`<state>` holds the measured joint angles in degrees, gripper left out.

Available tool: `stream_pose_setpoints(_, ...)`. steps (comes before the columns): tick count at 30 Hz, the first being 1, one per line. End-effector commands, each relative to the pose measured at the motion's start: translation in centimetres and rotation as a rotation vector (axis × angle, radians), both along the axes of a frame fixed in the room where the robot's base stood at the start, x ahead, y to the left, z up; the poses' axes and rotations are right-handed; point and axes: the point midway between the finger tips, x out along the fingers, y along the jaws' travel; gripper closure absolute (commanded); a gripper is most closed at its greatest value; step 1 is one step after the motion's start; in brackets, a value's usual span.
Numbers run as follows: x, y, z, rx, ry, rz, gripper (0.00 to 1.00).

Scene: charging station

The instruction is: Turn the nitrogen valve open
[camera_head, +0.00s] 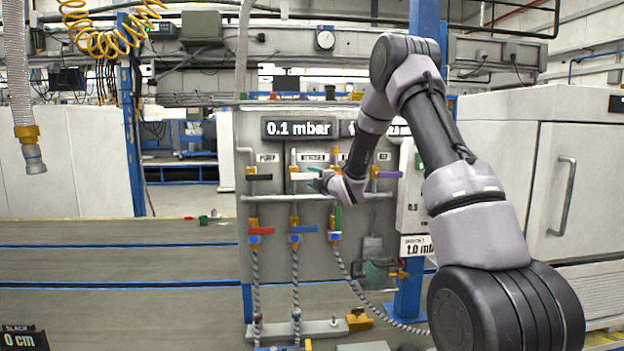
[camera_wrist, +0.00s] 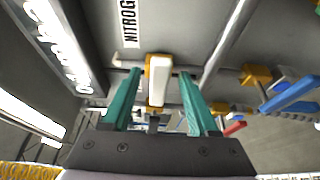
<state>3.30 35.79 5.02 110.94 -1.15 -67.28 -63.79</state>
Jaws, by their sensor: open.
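The nitrogen valve has a white handle (camera_head: 302,176) under the label NITROGEN (camera_head: 314,157) on the grey panel. The handle lies about level, crosswise to its upright pipe. My gripper (camera_head: 316,180) is at the handle's right end in the head view, with its teal fingers partly hidden by the wrist. In the wrist view, my gripper (camera_wrist: 160,92) is open, with one teal finger on each side of the white handle (camera_wrist: 158,88) and its yellow mount. Gaps show between the handle and both fingers. Whether the handle lies fully within their depth is unclear.
A pump valve with a dark handle (camera_head: 259,177) is left of it and a purple handle (camera_head: 388,174) is to the right. Below are red (camera_head: 262,231), blue (camera_head: 303,229) and green (camera_head: 338,218) handles. A display (camera_head: 299,128) reads 0.1 mbar. My arm hides part of the panel.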

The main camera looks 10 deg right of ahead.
Motion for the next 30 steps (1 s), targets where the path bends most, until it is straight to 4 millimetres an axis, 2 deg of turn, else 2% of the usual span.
stream_pose_setpoints(9, 0.29, 0.09, 0.02, 0.000, 0.000, 0.000, 0.40)
stream_pose_setpoints(11, 0.29, 0.09, 0.02, 0.000, 0.000, 0.000, 0.63)
stream_pose_setpoints(12, 0.28, 0.09, 0.02, 0.000, 0.000, 0.000, 0.78)
stream_pose_setpoints(14, 0.28, 0.08, 0.02, 0.000, 0.000, 0.000, 1.00)
stream_pose_setpoints(30, 0.26, 0.05, -0.01, 0.001, 0.001, -0.001, 1.00)
